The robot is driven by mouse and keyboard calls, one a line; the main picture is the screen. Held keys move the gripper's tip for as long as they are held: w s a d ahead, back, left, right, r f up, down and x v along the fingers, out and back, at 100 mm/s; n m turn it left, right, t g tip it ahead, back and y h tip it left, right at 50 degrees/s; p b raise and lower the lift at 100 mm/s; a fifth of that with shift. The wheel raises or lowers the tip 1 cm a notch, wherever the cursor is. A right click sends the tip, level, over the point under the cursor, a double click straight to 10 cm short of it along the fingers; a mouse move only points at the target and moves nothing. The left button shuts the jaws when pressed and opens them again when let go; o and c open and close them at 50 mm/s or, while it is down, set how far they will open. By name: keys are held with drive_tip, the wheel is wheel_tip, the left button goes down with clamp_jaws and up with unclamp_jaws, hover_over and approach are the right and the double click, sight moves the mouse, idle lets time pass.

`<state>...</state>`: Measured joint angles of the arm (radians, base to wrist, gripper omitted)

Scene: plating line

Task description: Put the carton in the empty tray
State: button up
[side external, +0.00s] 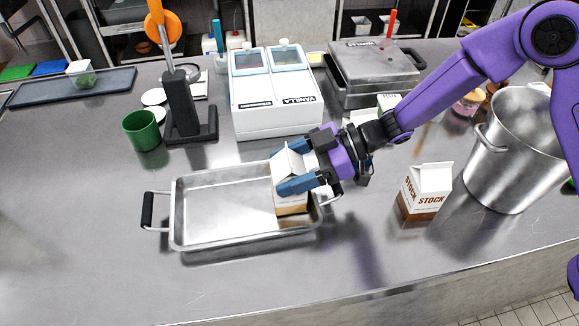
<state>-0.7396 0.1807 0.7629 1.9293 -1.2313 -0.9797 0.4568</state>
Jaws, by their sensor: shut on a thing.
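My gripper (287,173) is shut on a white and tan carton (291,203) with a gabled top. The fingers cover part of its sides. The carton is at the right end of the metal tray (212,245), inside its rim in the picture. I cannot tell whether its base touches the tray floor. The rest of the tray is bare. A second carton (425,192), white and brown and marked STOCK, stands upright on the counter to the right, apart from my gripper.
A large steel pot (510,160) stands at the right. Behind the tray are a green cup (142,130), a black stand (182,110), a white two-lidded dispenser (275,105) and a steel lidded box (372,70). The counter left and front of the tray is clear.

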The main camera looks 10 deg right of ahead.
drive_tip(key=o, duration=1.5)
drive_tip(key=shift+f, duration=0.15)
drive_tip(key=shift+r, duration=0.2)
drive_tip(key=v, duration=0.7)
drive_tip(key=shift+d+r, duration=0.1)
drive_tip(key=shift+d, duration=0.15)
drive_tip(key=shift+w, duration=0.1)
